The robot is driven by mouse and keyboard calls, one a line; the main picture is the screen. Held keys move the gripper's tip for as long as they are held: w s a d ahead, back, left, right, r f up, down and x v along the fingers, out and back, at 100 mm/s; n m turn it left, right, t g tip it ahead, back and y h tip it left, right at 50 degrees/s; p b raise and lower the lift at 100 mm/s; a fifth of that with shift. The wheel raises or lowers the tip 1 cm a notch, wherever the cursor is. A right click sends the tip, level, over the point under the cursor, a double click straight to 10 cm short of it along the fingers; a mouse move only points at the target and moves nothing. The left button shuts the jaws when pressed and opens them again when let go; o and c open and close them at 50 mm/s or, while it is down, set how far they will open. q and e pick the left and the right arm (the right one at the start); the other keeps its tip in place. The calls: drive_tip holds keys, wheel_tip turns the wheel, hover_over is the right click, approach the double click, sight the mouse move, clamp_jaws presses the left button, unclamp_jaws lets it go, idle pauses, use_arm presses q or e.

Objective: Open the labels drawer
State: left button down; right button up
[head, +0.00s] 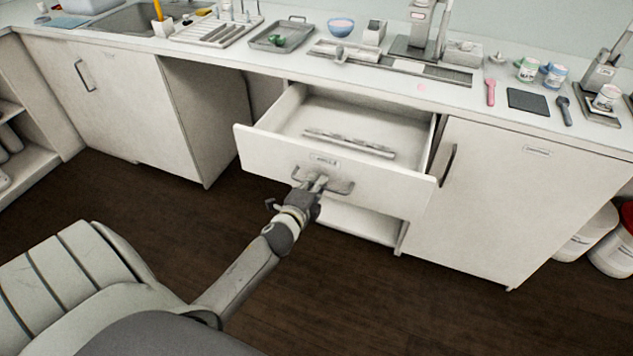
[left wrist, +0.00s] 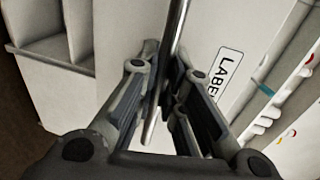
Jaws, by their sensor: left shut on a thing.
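The labels drawer (head: 275,148) is pulled well out from under the counter in the head view. A long flat thing (head: 350,143) lies inside it, and the rest of its visible floor looks bare. My left gripper (head: 317,184) is at the drawer's dark bar handle (head: 341,187), shut on it. In the left wrist view the handle (left wrist: 180,22) runs between the two fingers (left wrist: 165,85). A label plate (left wrist: 227,73) with the letters "LABE" shows on the drawer front beside it. My right gripper is not in view.
A closed cabinet door (head: 515,190) is right of the drawer, another (head: 115,90) at the left. The counter (head: 395,83) above holds a tray (head: 281,36), a bowl (head: 340,27) and cups. White tubs (head: 612,245) stand at far right. The dark floor (head: 380,290) before the drawer is clear.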

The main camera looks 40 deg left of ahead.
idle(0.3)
use_arm(q)
drive_tip(key=c, duration=1.5)
unclamp_jaws()
drive_tip(key=shift+c, duration=0.2)
drive_tip(key=v, duration=1.2)
drive_tip(key=shift+f, duration=0.1)
